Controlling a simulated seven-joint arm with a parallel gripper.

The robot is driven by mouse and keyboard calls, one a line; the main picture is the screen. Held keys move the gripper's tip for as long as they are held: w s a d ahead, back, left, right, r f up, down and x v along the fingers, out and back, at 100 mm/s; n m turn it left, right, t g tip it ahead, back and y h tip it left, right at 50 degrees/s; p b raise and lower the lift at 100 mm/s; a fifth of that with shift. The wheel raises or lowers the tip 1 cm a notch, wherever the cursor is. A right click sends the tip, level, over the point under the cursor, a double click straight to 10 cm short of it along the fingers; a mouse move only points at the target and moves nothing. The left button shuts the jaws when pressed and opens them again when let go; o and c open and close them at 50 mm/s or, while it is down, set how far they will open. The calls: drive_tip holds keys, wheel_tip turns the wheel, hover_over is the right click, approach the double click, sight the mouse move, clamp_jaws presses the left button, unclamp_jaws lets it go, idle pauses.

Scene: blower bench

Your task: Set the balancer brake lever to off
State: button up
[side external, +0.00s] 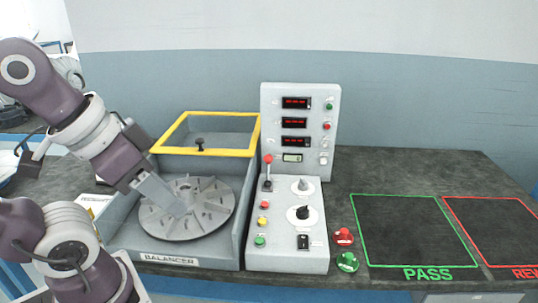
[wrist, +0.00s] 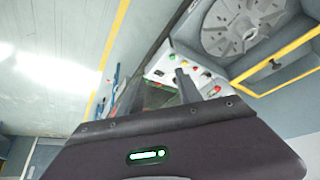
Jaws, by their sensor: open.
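The balancer brake lever (side external: 267,172) is a grey stick with a red knob. It stands roughly upright at the back left of the control box (side external: 288,255), right of the balancer (side external: 130,235). Its off mark is too small to read. My gripper (side external: 178,207) is open and empty over the left part of the grey finned rotor (side external: 215,215), left of the lever and apart from it.
The yellow-framed cover (side external: 205,152) is raised behind the rotor. An upright display panel (side external: 325,120) stands behind the control box. Red (side external: 343,237) and green (side external: 347,261) buttons sit right of the box. The PASS (side external: 410,225) and red-outlined (side external: 495,225) areas are empty.

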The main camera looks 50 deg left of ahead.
idle(0.3)
drive_tip(key=shift+o, duration=1)
drive_tip(key=w+a+r, duration=0.2)
drive_tip(key=w, duration=0.4)
drive_tip(key=w+a+r, duration=0.1)
drive_tip(key=w, duration=0.6)
drive_tip(key=n+g, duration=0.1)
drive_tip(key=n, duration=0.1)
hover_over(267, 155)
drive_tip(key=s, duration=0.3)
wheel_tip(267, 155, down, 15)
drive_tip(key=x, duration=0.7)
drive_tip(key=shift+w+r, duration=0.1)
drive_tip(key=shift+w, duration=0.05)
drive_tip(key=shift+w+f, duration=0.15)
drive_tip(key=shift+f, duration=0.15)
drive_tip(key=shift+c, duration=0.2)
